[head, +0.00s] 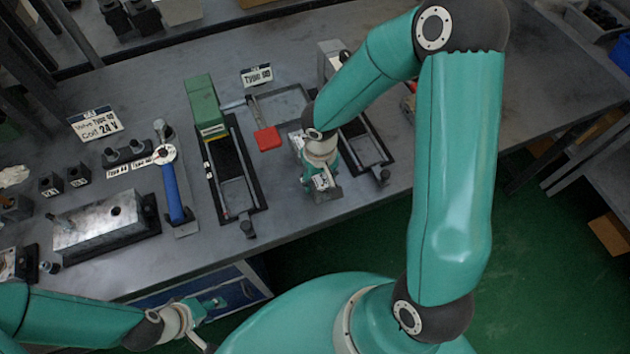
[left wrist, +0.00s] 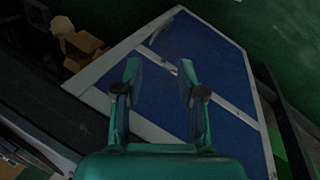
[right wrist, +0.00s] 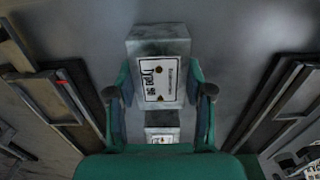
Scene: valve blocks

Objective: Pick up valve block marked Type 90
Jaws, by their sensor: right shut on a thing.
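A grey metal valve block (right wrist: 158,62) with a white label stands between the fingers of my right gripper (right wrist: 160,95) in the right wrist view. The label is turned sideways and seems to read Type 90. The right gripper is shut on this block, a finger on each side. In the head view my right gripper (head: 318,160) points down at the table, hiding most of the block. A second labelled block (right wrist: 162,135) shows nearer my palm, partly hidden by it. My left gripper (left wrist: 160,90) is open and empty, low beside the table front in the head view (head: 213,305).
A Type 90 sign (head: 257,76) stands behind a frame with a red tab (head: 267,139). A black-railed fixture with a green block (head: 203,103) is left, another fixture (head: 362,150) right. A blue-handled tool (head: 173,195) and a metal block (head: 98,225) lie further left.

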